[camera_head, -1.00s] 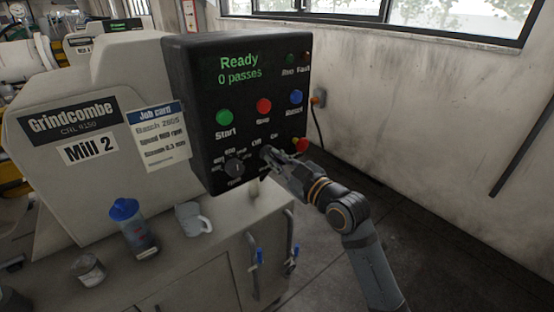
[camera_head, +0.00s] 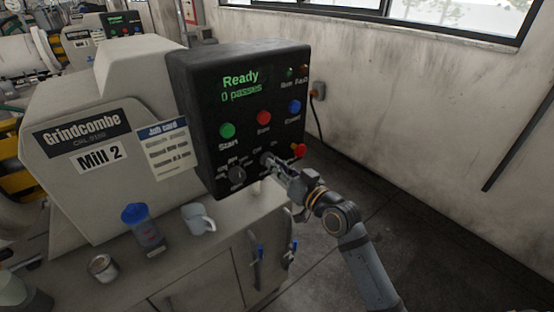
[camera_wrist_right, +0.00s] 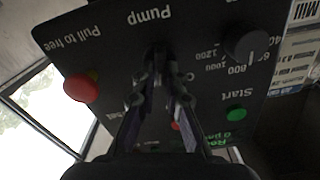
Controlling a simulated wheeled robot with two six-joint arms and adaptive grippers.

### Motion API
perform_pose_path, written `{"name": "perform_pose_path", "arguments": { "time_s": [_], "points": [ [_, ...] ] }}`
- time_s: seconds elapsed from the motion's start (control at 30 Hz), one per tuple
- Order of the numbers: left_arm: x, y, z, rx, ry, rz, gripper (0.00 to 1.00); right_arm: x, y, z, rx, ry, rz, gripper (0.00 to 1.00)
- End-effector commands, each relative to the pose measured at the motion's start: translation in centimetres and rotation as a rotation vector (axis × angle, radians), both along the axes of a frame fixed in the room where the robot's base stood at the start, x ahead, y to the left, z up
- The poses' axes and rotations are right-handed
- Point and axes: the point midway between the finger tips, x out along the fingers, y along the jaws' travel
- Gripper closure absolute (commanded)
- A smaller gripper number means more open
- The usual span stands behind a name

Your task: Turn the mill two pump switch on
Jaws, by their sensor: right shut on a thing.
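The black control panel (camera_head: 208,130) of Mill 2 carries the pump switch (camera_head: 265,157), a small dark knob between the "Off" and "On" marks. My right gripper (camera_head: 269,162) reaches it from the lower right and is shut on the knob. In the right wrist view, the fingers (camera_wrist_right: 157,75) close at the knob beside the "Pump" label (camera_wrist_right: 151,16). The fingers hide most of the knob, so I cannot tell which mark it points to. My left gripper is not in view.
A speed dial (camera_head: 237,175) sits left of the switch, and a red pull-to-free button (camera_head: 298,150) sits close to its right. Start (camera_head: 227,130), red (camera_head: 264,118) and blue (camera_head: 295,106) buttons are above. A blue-capped bottle (camera_head: 148,236), mug (camera_head: 197,218) and tin (camera_head: 102,267) stand on the ledge.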

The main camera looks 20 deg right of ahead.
Motion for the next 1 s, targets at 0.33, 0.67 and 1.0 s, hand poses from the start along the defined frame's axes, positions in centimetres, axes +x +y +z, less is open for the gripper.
{"name": "perform_pose_path", "arguments": {
  "time_s": [0.33,0.67,1.0],
  "points": [
    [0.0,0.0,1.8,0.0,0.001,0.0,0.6,0.0,-0.1,0.0,0.187,0.07,0.0,1.0],
    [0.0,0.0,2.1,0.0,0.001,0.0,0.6,0.0,-0.1,-0.1,0.25,0.092,0.0,1.0],
    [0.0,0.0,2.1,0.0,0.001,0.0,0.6,0.0,-0.1,-0.1,0.253,0.093,0.0,1.0]
  ]
}}
